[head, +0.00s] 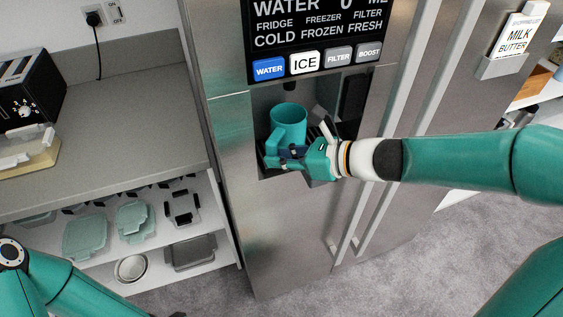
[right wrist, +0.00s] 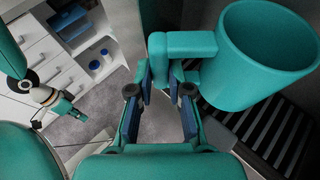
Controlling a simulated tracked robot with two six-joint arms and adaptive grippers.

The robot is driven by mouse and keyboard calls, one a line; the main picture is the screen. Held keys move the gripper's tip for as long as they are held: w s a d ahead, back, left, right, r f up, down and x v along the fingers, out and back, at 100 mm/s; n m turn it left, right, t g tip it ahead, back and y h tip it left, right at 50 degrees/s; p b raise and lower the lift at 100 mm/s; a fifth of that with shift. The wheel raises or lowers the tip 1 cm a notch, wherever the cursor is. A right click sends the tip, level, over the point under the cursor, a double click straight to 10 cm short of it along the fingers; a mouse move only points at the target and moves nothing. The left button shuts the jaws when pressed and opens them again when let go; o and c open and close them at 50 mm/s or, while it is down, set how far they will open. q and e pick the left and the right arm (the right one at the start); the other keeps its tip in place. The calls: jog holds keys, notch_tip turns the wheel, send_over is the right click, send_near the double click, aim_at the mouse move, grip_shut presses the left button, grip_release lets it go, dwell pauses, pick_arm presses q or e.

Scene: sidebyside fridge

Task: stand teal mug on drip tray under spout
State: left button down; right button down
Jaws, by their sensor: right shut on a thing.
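The teal mug (head: 288,121) is upright inside the dispenser recess of the fridge, with its open mouth up. My right gripper (head: 287,154) is shut on the mug's handle, which shows between the blue finger pads in the right wrist view (right wrist: 163,85). The dark slatted drip tray (right wrist: 283,130) lies below the mug; I cannot tell whether the mug's base touches it.
The fridge's control panel (head: 315,40) sits above the recess. Long door handles (head: 410,75) stand out to its right. A grey counter (head: 110,125) with a black toaster (head: 28,90) is at the left, above shelves with containers (head: 86,236).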

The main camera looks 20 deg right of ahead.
jog(key=shift+w+f, duration=0.25)
jog(key=shift+f, duration=0.7)
jog(key=shift+f, duration=0.15)
jog(key=c, duration=1.1)
grip_release()
